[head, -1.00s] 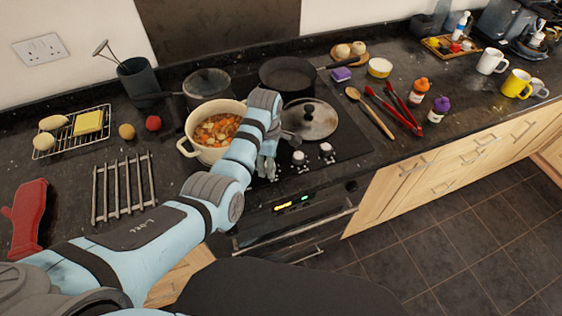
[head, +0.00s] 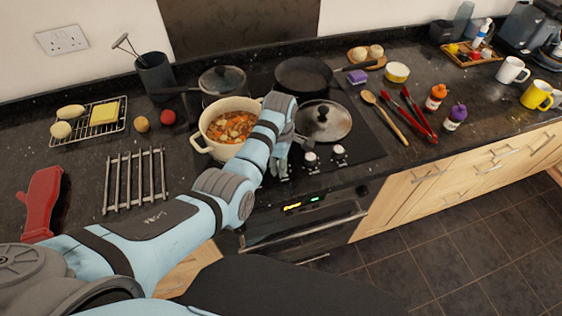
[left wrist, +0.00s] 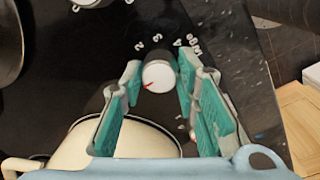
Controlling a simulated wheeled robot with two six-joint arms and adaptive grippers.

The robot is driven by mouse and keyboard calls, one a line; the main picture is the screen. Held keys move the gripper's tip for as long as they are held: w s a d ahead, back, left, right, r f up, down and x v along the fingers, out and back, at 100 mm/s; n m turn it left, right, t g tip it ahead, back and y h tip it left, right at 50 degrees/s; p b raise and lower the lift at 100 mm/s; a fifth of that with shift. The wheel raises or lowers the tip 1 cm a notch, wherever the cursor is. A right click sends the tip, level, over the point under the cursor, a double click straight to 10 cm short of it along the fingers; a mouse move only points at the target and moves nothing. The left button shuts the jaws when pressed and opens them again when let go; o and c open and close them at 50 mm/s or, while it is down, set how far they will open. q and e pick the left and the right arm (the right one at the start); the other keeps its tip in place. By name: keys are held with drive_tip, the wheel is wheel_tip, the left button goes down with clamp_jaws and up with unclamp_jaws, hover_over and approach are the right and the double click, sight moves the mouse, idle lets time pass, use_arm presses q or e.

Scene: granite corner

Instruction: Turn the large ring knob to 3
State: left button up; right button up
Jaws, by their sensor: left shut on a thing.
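In the left wrist view a round white knob (left wrist: 158,75) sits between the green-padded fingers of my left gripper (left wrist: 159,84), which is shut on it. A red mark on the knob points to the lower left. Pale numbers, with 2, 3 and 4 legible, curve above it; the mark is not at the 3. In the head view my left gripper (head: 281,170) reaches down at the hob's front edge, and the held knob is hidden there. Two other white knobs (head: 310,158) (head: 339,151) stand to its right. My right gripper is not in view.
A cream pot of stew (head: 204,142) stands just left of the gripper; its rim also shows close by in the left wrist view (left wrist: 82,140). The oven front (head: 290,232) drops away below.

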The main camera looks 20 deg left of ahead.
use_arm(q)
drive_tip(key=shift+s+f, duration=0.1)
drive_tip(key=shift+s, duration=0.05)
drive_tip(key=m, duration=0.5)
drive_tip(key=shift+m, duration=0.3)
drive_tip(key=m, duration=0.6)
drive_tip(key=shift+f, duration=0.1)
drive_tip(key=m, duration=0.6)
drive_tip(key=shift+m+g+h, duration=0.3)
drive_tip(key=shift+g, duration=0.1)
drive_tip(key=m, duration=0.5)
drive_tip(key=shift+m, duration=0.3)
